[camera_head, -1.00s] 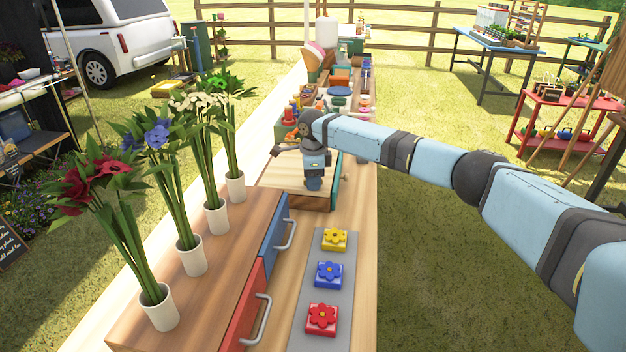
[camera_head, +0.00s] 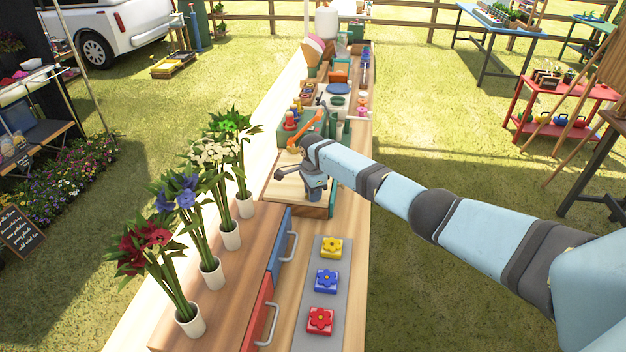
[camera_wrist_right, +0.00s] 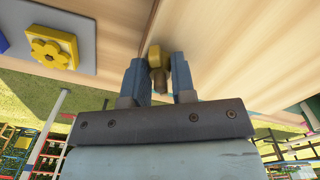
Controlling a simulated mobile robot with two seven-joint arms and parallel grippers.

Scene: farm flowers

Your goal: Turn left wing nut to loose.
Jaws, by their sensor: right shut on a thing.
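My right gripper (camera_head: 314,192) points down at the wooden board-like block (camera_head: 287,192) on the long table. In the right wrist view its two fingers (camera_wrist_right: 159,78) are closed on the sides of a brass-yellow wing nut (camera_wrist_right: 156,54) with a darker stem, against pale wood. The nut's wings are mostly hidden by the fingers, so I cannot tell how far it is turned. In the head view the gripper and arm hide this nut. I cannot make out a second wing nut. My left gripper is not in view.
Yellow (camera_head: 331,247), blue (camera_head: 326,281) and red (camera_head: 320,320) flower blocks lie on a grey strip (camera_head: 310,300) in front. Several white flower vases (camera_head: 210,272) stand on a wooden cabinet (camera_head: 240,285) at left. Bottles and tools crowd the table behind.

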